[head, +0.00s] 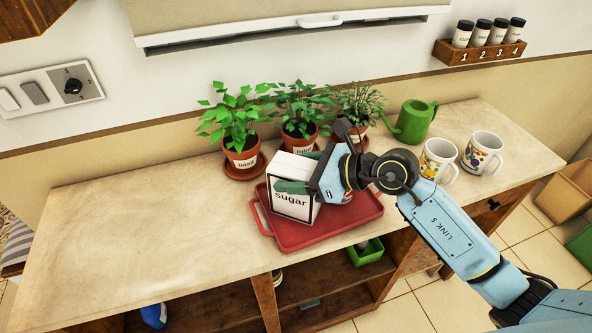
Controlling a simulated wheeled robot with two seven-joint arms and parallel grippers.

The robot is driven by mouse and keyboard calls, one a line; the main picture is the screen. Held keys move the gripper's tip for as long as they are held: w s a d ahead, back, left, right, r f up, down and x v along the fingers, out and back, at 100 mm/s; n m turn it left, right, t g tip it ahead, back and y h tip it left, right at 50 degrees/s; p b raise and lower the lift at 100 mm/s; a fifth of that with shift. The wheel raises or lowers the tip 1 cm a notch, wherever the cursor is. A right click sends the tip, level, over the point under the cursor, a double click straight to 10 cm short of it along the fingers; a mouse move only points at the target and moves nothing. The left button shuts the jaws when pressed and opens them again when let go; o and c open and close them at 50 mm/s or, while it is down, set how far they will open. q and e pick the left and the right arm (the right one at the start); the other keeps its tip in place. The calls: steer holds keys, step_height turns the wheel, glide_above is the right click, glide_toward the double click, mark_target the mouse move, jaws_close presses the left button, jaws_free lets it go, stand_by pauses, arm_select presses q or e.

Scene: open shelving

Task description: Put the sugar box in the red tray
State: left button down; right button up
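The sugar box (291,206) is white with dark edges and the word "sugar" on its front. It stands roughly upright over the left part of the red tray (292,240); I cannot tell whether its bottom touches the tray. My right gripper (302,172) reaches in from the right, with one green finger across the front of the box and the other behind it. It looks shut on the box. Another small item on the tray is mostly hidden behind my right gripper. My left gripper is not in view.
Potted plants, including basil (241,157), stand behind the tray. A green watering can (412,122) and two patterned mugs (437,160) stand to the right. The left of the counter (130,235) is clear. A spice rack (480,52) hangs on the wall.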

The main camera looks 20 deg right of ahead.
steer(key=shift+o, duration=1)
steer(key=shift+r, duration=0.2)
steer(key=v, duration=1.2)
steer(key=shift+a+r, duration=0.1)
steer(key=shift+r, duration=0.05)
